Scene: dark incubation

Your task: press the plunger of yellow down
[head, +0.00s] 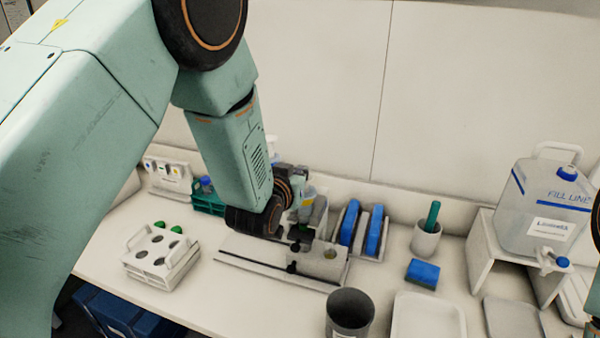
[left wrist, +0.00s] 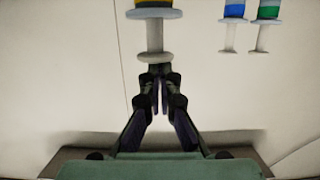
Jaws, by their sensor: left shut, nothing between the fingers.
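In the left wrist view the yellow syringe (left wrist: 154,3) shows at the top edge, with only part of its yellow body in frame. Its pale plunger (left wrist: 155,36) extends out from the grey flange and ends in a round thumb disc (left wrist: 155,57). My left gripper (left wrist: 160,72) is shut and empty, its fingertips right by the disc; I cannot tell whether they touch it. In the head view my left gripper (head: 308,232) is low over the bench, and the yellow syringe cannot be made out there. My right gripper is not in view.
A blue syringe (left wrist: 234,10) and a green syringe (left wrist: 268,10) hang to the right. On the bench stand a white tube rack (head: 160,262), a dark cup (head: 350,312), a blue sponge (head: 423,272), a white cup (head: 426,240) and a water jug (head: 545,205).

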